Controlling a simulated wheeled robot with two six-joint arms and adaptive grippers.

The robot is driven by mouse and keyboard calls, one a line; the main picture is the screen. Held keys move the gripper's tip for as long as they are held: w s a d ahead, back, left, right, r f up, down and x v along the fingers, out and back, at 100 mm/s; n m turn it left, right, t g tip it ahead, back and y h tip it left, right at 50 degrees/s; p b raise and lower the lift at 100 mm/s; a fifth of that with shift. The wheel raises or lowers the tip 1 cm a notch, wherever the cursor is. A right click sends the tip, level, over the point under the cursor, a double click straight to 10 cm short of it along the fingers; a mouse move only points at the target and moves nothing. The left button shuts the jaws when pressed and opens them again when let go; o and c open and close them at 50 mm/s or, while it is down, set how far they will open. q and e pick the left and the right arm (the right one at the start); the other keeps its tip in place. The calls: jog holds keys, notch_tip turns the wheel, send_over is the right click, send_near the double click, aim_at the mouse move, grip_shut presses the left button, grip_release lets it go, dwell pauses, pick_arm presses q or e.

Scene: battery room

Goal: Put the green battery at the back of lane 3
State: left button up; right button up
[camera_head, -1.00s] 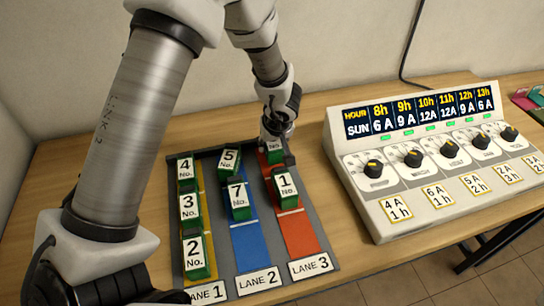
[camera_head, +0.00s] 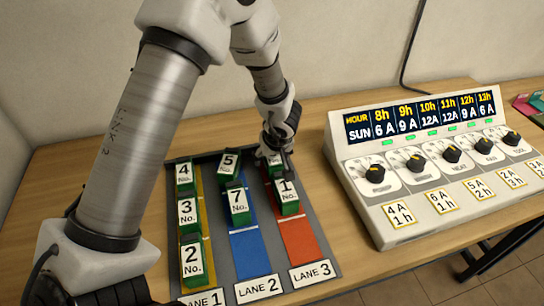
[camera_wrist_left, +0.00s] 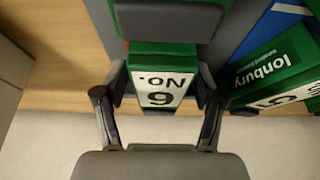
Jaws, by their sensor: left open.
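Several green batteries with white number labels stand in a grey three-lane rack (camera_head: 318,245). In orange lane 3 (camera_head: 298,238), the green battery No. 6 (camera_head: 275,161) is at the back, with battery No. 1 (camera_head: 287,190) just in front of it. My left gripper (camera_head: 278,149) is at the back of lane 3 and hides part of No. 6. In the left wrist view, No. 6 (camera_wrist_left: 160,92) is upside down between the two open fingers (camera_wrist_left: 160,105). I cannot tell if the fingers touch it. My right gripper is not in view.
Blue lane 2 holds batteries No. 5 (camera_head: 229,165) and No. 7 (camera_head: 238,202). Lane 1 holds No. 4 (camera_head: 184,175), No. 3 (camera_head: 188,213) and No. 2 (camera_head: 192,262). A control console (camera_head: 430,180) with dials stands to the right. The front of lane 3 is clear.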

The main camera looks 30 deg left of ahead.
pick_arm(q)
jog(key=p+v, duration=0.6)
jog(key=v, duration=0.6)
jog(key=shift+s+r, duration=0.1)
jog(key=shift+r, duration=0.05)
